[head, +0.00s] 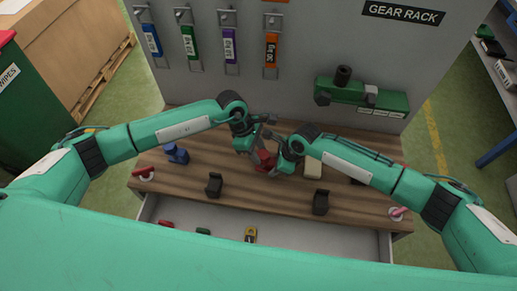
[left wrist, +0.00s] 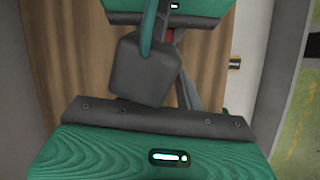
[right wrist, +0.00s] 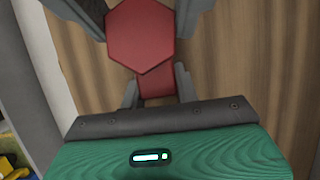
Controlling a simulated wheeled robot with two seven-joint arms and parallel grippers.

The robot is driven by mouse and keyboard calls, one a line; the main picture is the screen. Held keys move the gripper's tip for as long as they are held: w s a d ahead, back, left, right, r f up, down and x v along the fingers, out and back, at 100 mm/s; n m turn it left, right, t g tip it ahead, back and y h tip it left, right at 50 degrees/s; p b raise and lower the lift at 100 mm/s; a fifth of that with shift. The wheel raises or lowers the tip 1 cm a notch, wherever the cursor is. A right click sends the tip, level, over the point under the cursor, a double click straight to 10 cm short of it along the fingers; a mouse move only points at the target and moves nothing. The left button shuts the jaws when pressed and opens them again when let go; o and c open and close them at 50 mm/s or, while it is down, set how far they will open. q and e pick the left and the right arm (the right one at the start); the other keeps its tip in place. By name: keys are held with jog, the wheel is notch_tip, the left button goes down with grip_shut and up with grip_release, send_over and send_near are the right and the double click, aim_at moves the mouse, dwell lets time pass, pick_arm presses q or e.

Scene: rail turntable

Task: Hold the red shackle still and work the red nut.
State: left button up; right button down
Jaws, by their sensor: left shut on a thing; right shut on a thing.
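The red nut (right wrist: 140,36) is a large hexagon in the right wrist view. The red shackle (right wrist: 156,86) shows as a red piece just below it, mostly hidden. In the head view the two make one small red patch (head: 265,160) between my grippers. My left gripper (head: 256,153) appears shut on the nut, with grey fingers at both its sides. My right gripper (head: 277,165) appears shut on the shackle, its fingers on either side. In the left wrist view a dark grey block (left wrist: 145,70) hides most of the grip, leaving a bit of red visible.
On the wooden bench (head: 265,195) stand a blue fixture (head: 176,154), dark brackets (head: 213,185) (head: 321,202) and a pale block (head: 313,168). The drawer (head: 300,236) below is open, with a yellow padlock (head: 250,235) and other items. A grey panel (head: 300,60) rises behind.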

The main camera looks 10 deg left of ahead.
pick_arm(q)
jog(key=shift+n+t, duration=0.3)
jog(key=shift+n, duration=0.5)
jog(key=n, duration=0.1)
jog(key=n+t, duration=0.1)
jog(key=n, duration=0.1)
jog(key=shift+s, duration=0.25)
pick_arm(e)
jog(key=shift+a, duration=0.1)
pick_arm(q)
jog(key=shift+s+n+t+y, duration=0.15)
jog(key=shift+n+t, duration=0.2)
jog(key=shift+n, duration=0.4)
jog(key=shift+n+t+y, duration=0.15)
jog(key=shift+n+t, duration=0.2)
jog(key=shift+n, duration=0.4)
pick_arm(e)
jog(key=shift+s, duration=0.1)
pick_arm(q)
jog(key=shift+d, duration=0.1)
jog(key=n, duration=0.2)
jog(key=n+t+y, duration=0.1)
jog(key=n, duration=0.1)
jog(key=shift+s+d, duration=0.2)
jog(key=shift+s, duration=0.1)
jog(key=shift+n+t+y, duration=0.3)
jog(key=shift+n+t, duration=0.1)
jog(key=shift+n, duration=0.7)
